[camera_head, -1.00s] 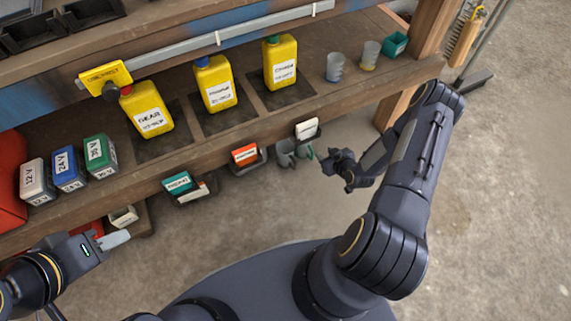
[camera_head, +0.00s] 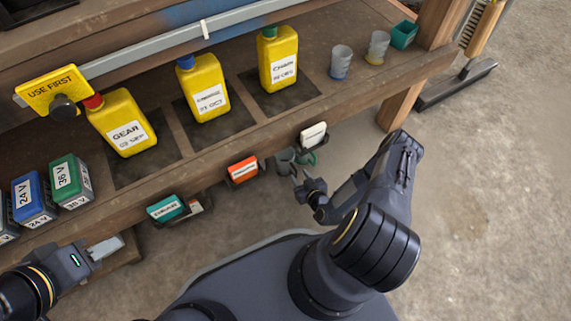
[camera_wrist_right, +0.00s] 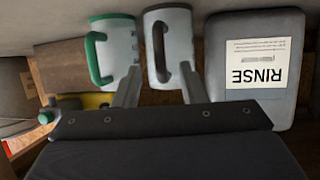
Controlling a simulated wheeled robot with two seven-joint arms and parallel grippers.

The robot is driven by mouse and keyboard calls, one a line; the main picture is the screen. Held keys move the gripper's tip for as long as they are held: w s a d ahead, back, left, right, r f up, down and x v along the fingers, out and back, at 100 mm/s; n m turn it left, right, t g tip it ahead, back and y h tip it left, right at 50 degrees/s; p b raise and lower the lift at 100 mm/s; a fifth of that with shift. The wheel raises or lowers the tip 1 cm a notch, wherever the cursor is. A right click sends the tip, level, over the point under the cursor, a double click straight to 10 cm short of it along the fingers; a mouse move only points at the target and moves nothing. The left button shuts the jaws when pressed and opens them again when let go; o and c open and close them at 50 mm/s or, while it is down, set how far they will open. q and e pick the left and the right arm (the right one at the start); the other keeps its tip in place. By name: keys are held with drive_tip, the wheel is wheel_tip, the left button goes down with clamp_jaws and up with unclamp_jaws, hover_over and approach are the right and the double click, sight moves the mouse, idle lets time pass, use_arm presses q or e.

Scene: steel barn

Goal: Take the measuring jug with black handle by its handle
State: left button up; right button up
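The measuring jug with black handle (camera_wrist_right: 178,38) is in the right wrist view, its dark handle facing left in the picture. In the head view the grey jugs (camera_head: 285,160) are small below the bench front, partly hidden. A similar jug with a green handle (camera_wrist_right: 118,45) is just left of it in the wrist view. My right gripper (camera_wrist_right: 159,75) is open, one finger on either side of the black handle in the picture; contact is unclear. It also shows beside the jugs in the head view (camera_head: 299,179). My left gripper (camera_head: 106,247) is at lower left, its finger gap unclear.
A grey container labelled RINSE (camera_wrist_right: 259,62) stands close right of the jug in the wrist view. The wooden bench (camera_head: 345,93) carries yellow bottles (camera_head: 204,90), cups and boxed batteries. Labelled holders (camera_head: 242,170) line its front.

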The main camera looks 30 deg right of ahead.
sight(296, 171)
drive_tip(key=b+x, duration=0.2)
drive_tip(key=x, duration=0.2)
drive_tip(key=shift+w+f, duration=0.1)
clamp_jaws()
